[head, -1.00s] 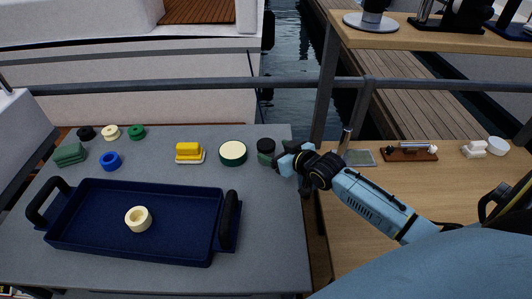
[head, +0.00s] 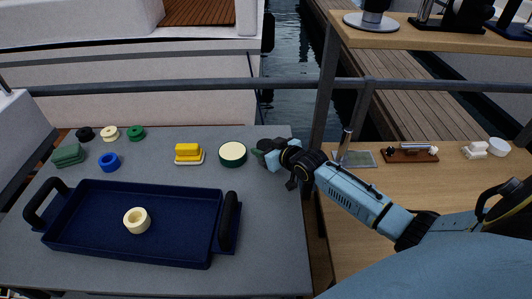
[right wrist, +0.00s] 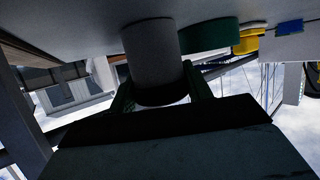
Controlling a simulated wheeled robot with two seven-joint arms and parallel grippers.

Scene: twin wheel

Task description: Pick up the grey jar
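The grey jar (right wrist: 150,48) is a grey cylinder with a dark lid. It shows large in the right wrist view, which is upside down, with its base on the table at the top. In the head view, the dark lid of the jar (head: 266,144) shows at the table's back right, and my gripper hides much of the body. My right gripper (head: 264,153) is at the jar, its green fingers on either side of it; they also show in the right wrist view (right wrist: 160,80). Whether both fingers press on it is unclear. My left gripper is out of view.
A green round tin (head: 232,153) stands just left of the jar, with a yellow block (head: 188,152) on a white base beyond. A blue tray (head: 80,241) holds a cream ring (head: 137,220). A metal rail (head: 200,87) runs behind the table.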

